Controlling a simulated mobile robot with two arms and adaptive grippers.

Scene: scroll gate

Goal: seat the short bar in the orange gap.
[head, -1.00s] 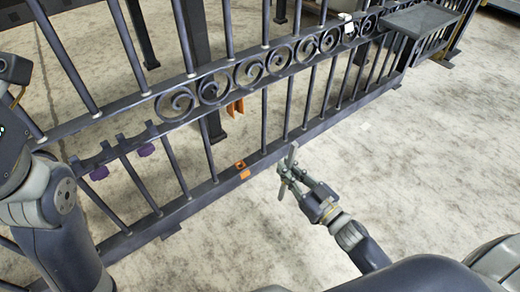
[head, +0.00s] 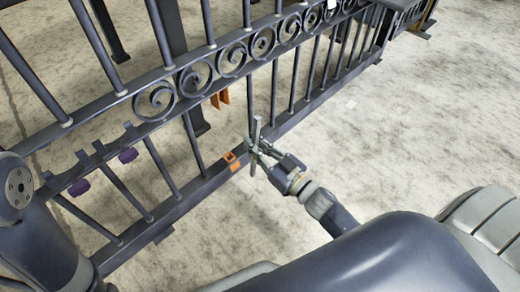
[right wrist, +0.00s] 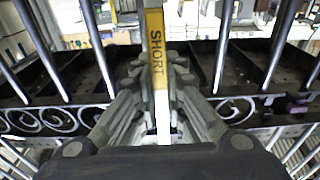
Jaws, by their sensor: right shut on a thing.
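The short bar (head: 256,128) is a thin grey bar; in the right wrist view its yellow label (right wrist: 157,52) reads SHORT. My right gripper (head: 257,152) is shut on it near mid-length and holds it roughly upright, in front of the gate. The orange gap shows as an orange mark (head: 233,161) on the lower rail, just left of the bar, and orange tabs (head: 220,98) under the scroll rail above. The bar looks apart from the orange parts; its exact depth to the rail is hard to tell. My left gripper is out of view.
The dark gate (head: 205,186) with upright bars and scrolls runs diagonally across the view. My left arm stands at the left edge. The pale floor right of the gate is clear.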

